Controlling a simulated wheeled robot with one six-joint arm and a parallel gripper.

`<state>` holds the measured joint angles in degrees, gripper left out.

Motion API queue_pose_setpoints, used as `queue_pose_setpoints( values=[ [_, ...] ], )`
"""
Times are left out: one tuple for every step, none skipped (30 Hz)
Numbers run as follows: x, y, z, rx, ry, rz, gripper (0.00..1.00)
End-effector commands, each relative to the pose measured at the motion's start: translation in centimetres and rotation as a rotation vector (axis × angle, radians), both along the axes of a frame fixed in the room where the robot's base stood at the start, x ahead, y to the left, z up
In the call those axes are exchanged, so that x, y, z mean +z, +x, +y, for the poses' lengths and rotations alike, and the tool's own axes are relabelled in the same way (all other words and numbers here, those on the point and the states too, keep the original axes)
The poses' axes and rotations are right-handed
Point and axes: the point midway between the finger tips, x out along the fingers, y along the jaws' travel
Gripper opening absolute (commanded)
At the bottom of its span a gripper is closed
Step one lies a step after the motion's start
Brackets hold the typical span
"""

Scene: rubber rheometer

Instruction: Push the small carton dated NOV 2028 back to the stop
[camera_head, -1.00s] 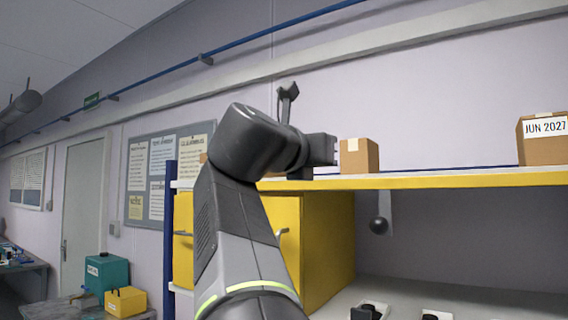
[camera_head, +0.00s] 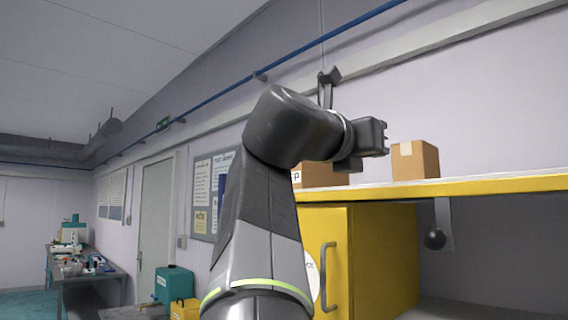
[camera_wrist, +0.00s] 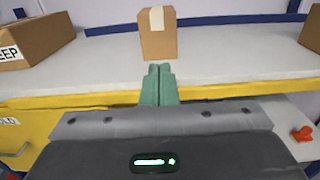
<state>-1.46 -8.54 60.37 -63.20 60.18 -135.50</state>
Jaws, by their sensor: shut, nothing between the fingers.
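A small brown carton (camera_head: 415,161) with a pale tape strip stands upright on the shelf (camera_head: 480,187). No date shows on its visible faces. In the wrist view this carton (camera_wrist: 158,36) stands straight ahead of my fingertips, near the middle of the shelf's depth. My gripper (camera_head: 386,138) is just left of the carton in the head view. In the wrist view my gripper (camera_wrist: 160,68) has its two green fingers closed together and empty, with the tips just short of the carton's base. I cannot tell whether they touch it.
A larger carton (camera_wrist: 32,38) with a label ending in "EEP" stands to the left on the shelf. Another carton (camera_wrist: 312,30) is cut off at the right edge. Bare shelf lies on both sides of the small carton. Yellow cabinet doors (camera_head: 375,255) are below.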

Motion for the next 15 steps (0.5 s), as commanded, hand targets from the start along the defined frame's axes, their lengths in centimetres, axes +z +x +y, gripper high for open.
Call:
queue_pose_setpoints(
  values=[
    [0.1,0.3,-0.6,-0.005,0.001,0.001,0.00],
    [0.1,0.6,-0.9,-0.005,0.000,0.000,0.00],
    [0.1,1.0,-1.3,-0.005,0.000,0.001,0.00],
    [0.1,1.3,-1.6,-0.005,0.000,0.001,0.00],
    [0.1,1.6,-1.9,-0.005,0.002,0.001,0.00],
    [0.1,1.9,-2.4,-0.006,0.000,0.000,0.00],
    [0.1,2.1,-2.7,-0.005,0.001,-0.001,0.00],
    [0.1,2.5,-3.0,-0.005,0.001,0.000,0.00],
    [0.2,3.0,-3.5,-0.004,0.000,0.001,0.00],
    [0.1,3.3,-3.9,-0.005,0.001,0.002,0.00],
    [0.1,3.6,-4.3,-0.005,0.001,0.001,0.00],
    [0.1,3.9,-4.8,-0.005,0.000,0.001,0.00],
    [0.1,4.4,-5.2,-0.005,0.001,0.002,0.00],
    [0.2,4.8,-5.6,-0.004,0.001,0.002,0.00],
    [0.2,5.2,-6.2,-0.005,0.002,0.001,0.00]
  ],
)
